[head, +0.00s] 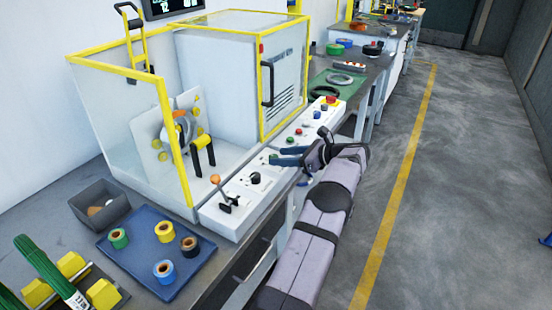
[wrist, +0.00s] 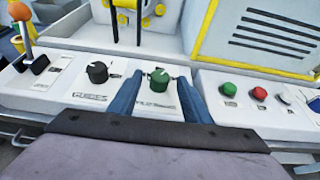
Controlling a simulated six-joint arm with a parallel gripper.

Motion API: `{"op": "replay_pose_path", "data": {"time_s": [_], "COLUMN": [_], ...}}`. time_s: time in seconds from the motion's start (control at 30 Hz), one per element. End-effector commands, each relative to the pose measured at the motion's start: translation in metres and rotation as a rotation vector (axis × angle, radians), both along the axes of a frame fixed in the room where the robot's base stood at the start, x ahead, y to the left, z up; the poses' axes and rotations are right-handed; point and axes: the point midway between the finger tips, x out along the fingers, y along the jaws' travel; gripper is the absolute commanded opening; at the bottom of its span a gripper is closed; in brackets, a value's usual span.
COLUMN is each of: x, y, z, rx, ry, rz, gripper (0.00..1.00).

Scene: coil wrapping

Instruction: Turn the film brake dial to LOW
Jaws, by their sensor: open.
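A green dial (wrist: 159,79) with a pale pointer line sits on the white control panel (wrist: 62,99); its label below is too blurred to read surely. A black dial (wrist: 97,73) with its own label sits to its left. I take the green one to be the film brake dial. My gripper (wrist: 156,92) is open, with one blue finger on each side of the green dial; I cannot tell whether they touch it. In the head view my gripper (head: 288,156) is over the panel beside the green dial (head: 273,156). The dial's exact setting is unreadable.
An orange-knobbed lever (wrist: 26,38) stands at the panel's left. Green (wrist: 229,89) and red (wrist: 259,94) buttons lie to the right. The yellow-framed guard (head: 172,130) rises behind. A blue tray (head: 142,254) with several tape rolls lies at lower left.

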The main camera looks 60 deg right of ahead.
Motion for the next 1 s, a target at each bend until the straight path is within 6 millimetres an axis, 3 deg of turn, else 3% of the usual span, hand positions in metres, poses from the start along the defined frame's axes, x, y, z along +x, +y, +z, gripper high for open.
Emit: {"op": "replay_pose_path", "data": {"time_s": [0.1, 0.33, 0.77, 1.0], "x": [-0.015, -0.028, -0.027, -0.017], "y": [0.000, 0.000, 0.002, 0.012], "z": [0.006, 0.011, 0.011, 0.010], "rx": [0.000, 0.001, 0.001, -0.004], "ry": [-0.001, 0.000, -0.016, -0.149], "rz": [-0.001, 0.001, 0.000, -0.035], "gripper": [0.44, 0.44, 0.44, 0.44]}}
